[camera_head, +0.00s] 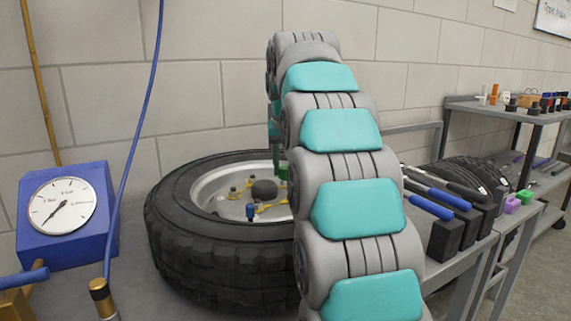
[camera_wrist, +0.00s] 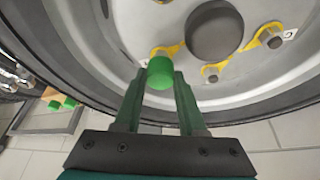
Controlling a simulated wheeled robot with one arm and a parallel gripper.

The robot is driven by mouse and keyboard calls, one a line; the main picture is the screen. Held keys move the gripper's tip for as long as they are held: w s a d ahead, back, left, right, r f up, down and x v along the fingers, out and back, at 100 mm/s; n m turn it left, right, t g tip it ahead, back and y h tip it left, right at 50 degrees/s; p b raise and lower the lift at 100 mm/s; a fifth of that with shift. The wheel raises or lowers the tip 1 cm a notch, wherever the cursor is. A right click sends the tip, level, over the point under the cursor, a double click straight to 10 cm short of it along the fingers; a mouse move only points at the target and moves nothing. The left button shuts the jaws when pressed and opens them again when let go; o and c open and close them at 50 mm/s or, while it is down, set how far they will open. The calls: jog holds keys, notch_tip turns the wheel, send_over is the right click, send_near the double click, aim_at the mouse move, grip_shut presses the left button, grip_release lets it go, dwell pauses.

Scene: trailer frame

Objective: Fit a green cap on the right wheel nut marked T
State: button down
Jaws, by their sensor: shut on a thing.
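A tyre on a pale wheel (camera_head: 218,184) lies flat on the bench, with a dark round hub (camera_wrist: 215,31) at its centre. My gripper (camera_wrist: 159,76) is shut on a green cap (camera_wrist: 160,73), over the wheel disc and left of the hub in the wrist view. A yellow pointer (camera_wrist: 174,49) shows just behind the cap; the nut there is hidden by it. Nuts with yellow pointers show at the right (camera_wrist: 274,41) and below the hub (camera_wrist: 212,77). I cannot read a T on any of them. In the head view my arm hides most of the gripper.
A blue cap (camera_head: 250,210) stands on the wheel. A blue gauge box (camera_head: 67,212) and hose stand at the left. Blue-handled tools (camera_head: 440,193) lie right of the tyre. More green caps (camera_wrist: 62,103) lie on a tray at the left in the wrist view.

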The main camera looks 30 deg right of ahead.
jog(key=shift+f+b, duration=0.3)
jog(key=shift+f, duration=0.4)
jog(key=shift+f, duration=0.2)
grip_release()
dwell(0.4)
jog(key=shift+r+p, duration=1.85)
jog(key=shift+r, duration=0.85)
jog(key=shift+w+r, duration=0.1)
jog(key=shift+r, duration=1.2)
